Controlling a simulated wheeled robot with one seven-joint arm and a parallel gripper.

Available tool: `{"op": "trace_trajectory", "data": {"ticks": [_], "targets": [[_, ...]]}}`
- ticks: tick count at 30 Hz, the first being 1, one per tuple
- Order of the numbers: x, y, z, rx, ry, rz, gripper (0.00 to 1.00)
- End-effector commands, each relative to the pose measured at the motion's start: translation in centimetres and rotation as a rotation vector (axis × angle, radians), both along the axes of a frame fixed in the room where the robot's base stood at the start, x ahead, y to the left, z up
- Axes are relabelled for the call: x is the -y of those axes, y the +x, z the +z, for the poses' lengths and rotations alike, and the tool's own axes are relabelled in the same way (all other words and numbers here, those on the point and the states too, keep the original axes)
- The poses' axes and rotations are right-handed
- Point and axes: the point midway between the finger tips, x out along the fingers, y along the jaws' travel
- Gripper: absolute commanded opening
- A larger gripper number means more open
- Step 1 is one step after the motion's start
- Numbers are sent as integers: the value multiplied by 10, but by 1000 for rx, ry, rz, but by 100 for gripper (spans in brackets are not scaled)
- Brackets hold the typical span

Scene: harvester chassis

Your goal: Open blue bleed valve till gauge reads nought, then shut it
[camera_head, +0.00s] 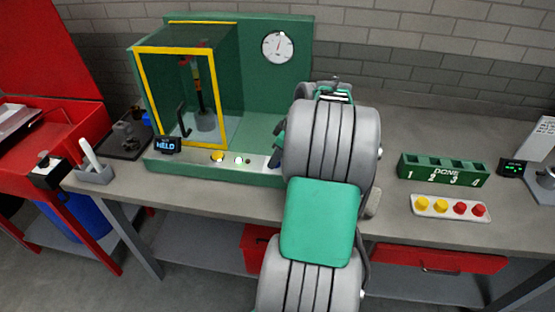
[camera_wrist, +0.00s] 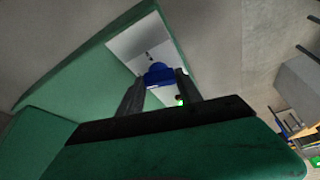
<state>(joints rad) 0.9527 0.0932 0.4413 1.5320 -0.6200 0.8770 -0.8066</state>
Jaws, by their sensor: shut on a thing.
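The blue bleed valve (camera_wrist: 158,73) shows in the wrist view as a blue knob between my two fingers. My gripper (camera_wrist: 160,85) is shut on it. The round white gauge (camera_head: 278,47) is on the rig's back panel. Its dark needle points nearly straight up; the numbers are too small to read. How far the valve is turned cannot be told.
A yellow-framed guard (camera_head: 140,100) encloses the rig's left side. A small display (camera_head: 167,145) reads HELD. A yellow button (camera_head: 217,156) is on the front ledge. A green numbered rack (camera_head: 443,170) and a tray of yellow and red caps (camera_head: 450,208) are at right.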

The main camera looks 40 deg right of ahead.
Motion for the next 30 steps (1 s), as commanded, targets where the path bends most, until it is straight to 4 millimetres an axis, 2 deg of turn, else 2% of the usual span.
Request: {"op": "trace_trajectory", "data": {"ticks": [21,30], "targets": [[-6,1,-2,1,-1,-671,1],[-6,1,-1,1,-1,-903,1]]}}
